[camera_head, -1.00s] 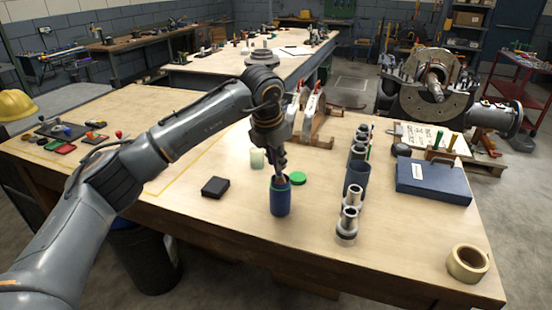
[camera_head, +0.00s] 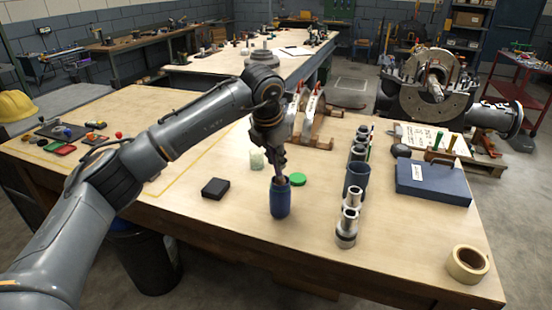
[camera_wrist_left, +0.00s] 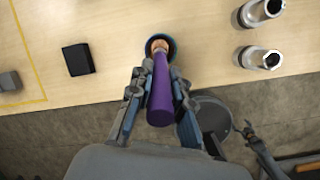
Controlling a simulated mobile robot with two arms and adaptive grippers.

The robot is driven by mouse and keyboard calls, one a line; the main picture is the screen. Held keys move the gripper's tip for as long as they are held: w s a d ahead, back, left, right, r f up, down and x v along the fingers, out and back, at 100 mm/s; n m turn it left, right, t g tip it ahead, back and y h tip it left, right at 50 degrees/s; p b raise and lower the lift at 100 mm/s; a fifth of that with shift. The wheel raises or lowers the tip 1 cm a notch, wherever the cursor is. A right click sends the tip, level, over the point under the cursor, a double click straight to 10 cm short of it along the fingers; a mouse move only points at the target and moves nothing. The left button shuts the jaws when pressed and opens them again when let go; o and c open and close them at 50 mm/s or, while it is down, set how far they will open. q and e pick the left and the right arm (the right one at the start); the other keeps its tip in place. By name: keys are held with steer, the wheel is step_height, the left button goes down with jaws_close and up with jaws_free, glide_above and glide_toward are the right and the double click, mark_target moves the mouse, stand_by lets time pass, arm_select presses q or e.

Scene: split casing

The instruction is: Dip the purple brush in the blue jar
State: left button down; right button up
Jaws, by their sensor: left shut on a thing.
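The blue jar (camera_head: 280,200) stands upright and open on the workbench. My left gripper (camera_head: 280,172) points down just above the jar's mouth. In the left wrist view the same gripper (camera_wrist_left: 158,88) is shut on the purple brush (camera_wrist_left: 160,100), with one finger on each side of the handle. The brush's brownish front end lies over or inside the round rim of the blue jar (camera_wrist_left: 174,43); how deep it reaches is hidden. A dark shape at the lower right of the wrist view looks like my right gripper (camera_wrist_left: 250,134); its jaws are unclear.
A green lid (camera_head: 298,179) lies just right of the jar. A black box (camera_head: 215,188) lies to the left, and a pale green candle-like piece (camera_head: 257,158) stands behind. Metal cylinders (camera_head: 347,226) and a dark blue cup (camera_head: 355,177) stand to the right. The bench front is clear.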

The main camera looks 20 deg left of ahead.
arm_select(q)
steer(key=shift+r+p, duration=1.65)
steer(key=shift+r, duration=1.55)
